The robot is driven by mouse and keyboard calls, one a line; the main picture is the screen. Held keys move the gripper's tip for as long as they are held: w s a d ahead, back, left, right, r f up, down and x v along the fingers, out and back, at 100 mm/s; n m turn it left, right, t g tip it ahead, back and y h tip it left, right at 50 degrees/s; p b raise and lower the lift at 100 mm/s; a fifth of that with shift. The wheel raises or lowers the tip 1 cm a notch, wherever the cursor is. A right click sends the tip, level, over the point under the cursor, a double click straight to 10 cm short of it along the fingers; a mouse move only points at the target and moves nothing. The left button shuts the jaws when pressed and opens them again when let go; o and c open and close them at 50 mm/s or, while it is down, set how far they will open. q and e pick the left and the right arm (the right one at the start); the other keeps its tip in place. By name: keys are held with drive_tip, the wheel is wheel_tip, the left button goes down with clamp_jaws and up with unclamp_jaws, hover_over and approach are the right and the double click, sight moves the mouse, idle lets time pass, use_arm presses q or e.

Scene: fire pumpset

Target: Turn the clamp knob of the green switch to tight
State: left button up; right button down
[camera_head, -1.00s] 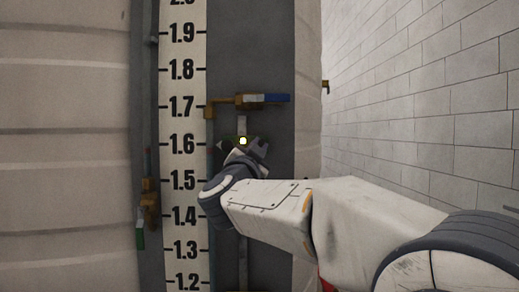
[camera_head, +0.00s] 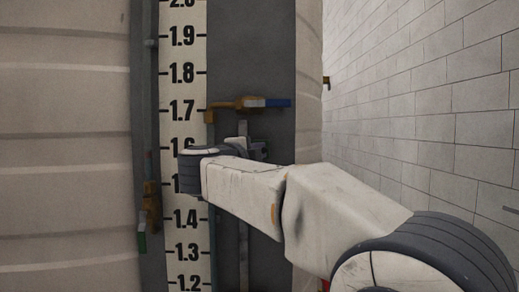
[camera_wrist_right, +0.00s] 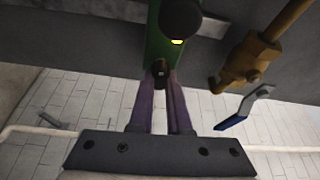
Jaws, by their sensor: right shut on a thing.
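The green switch (camera_wrist_right: 153,45) is at the top of the right wrist view, as a narrow green body with a black round part (camera_wrist_right: 180,18) showing a yellow mark. A small dark clamp knob (camera_wrist_right: 159,74) is at its lower end. My right gripper (camera_wrist_right: 166,84) is shut on the knob, its two fingertips close together around it. In the head view my right gripper (camera_head: 258,147) is small and partly hidden behind my wrist, below the blue-handled valve. The switch is mostly hidden there. My left gripper is not in view.
A brass valve (camera_wrist_right: 244,62) with a blue lever (camera_wrist_right: 243,110) is close to the right of the switch. A white scale strip (camera_head: 183,90) runs up the tank at left. A green-handled valve (camera_head: 150,205) hangs lower left. A brick wall (camera_head: 430,90) stands at right.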

drive_tip(key=shift+m, duration=0.7)
drive_tip(key=c, duration=0.9)
unclamp_jaws()
drive_tip(key=b+v, duration=0.2)
drive_tip(key=v, duration=0.3)
drive_tip(key=b+v, duration=0.1)
drive_tip(key=v, duration=0.4)
drive_tip(key=shift+s+a+r+b, duration=0.1)
drive_tip(key=shift+s+r+b, duration=0.15)
drive_tip(key=shift+b, duration=0.15)
drive_tip(key=shift+w, duration=0.1)
